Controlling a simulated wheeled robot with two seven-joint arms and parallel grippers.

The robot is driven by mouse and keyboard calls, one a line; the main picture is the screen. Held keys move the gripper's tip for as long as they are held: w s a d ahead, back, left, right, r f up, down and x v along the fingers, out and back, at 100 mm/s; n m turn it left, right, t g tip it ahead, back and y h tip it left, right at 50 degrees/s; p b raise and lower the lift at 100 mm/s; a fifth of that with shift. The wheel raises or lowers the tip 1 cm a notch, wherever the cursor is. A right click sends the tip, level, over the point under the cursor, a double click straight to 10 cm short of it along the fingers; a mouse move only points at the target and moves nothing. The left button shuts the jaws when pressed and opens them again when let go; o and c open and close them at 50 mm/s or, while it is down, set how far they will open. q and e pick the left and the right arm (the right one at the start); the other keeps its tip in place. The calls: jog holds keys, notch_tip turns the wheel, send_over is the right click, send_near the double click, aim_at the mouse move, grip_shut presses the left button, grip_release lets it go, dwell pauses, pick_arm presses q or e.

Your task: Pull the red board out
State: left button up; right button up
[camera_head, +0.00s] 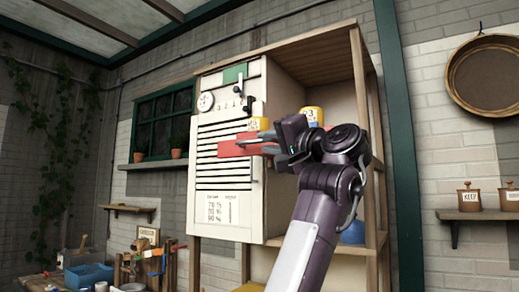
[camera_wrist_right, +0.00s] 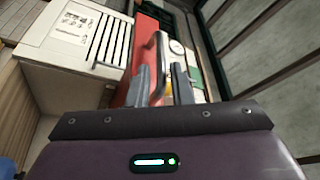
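The red board (camera_head: 231,149) sticks out from the slotted front of the white cabinet (camera_head: 215,215). In the right wrist view the red board (camera_wrist_right: 139,62) carries a pale metal handle (camera_wrist_right: 160,58). My right gripper (camera_head: 262,142) reaches in from the right, its fingers pointing left at the board. In the wrist view its two grey fingers (camera_wrist_right: 163,86) stand apart, one on each side of the handle; contact is not clear. The head view hides part of the board behind the fingers. My left gripper is not in view.
A yellow numbered item (camera_head: 258,124) sits just above the board. Another yellow item (camera_head: 313,115) is behind my right wrist, in the open wooden shelf (camera_head: 318,70). A dial (camera_head: 205,101) and a green panel (camera_head: 235,73) are higher on the front. A workbench with a blue bin (camera_head: 88,275) stands lower left.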

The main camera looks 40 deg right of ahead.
jog(key=v, duration=0.3)
jog(key=shift+s+b, duration=0.2)
jog(key=shift+b, duration=0.2)
jog(key=shift+f, duration=0.1)
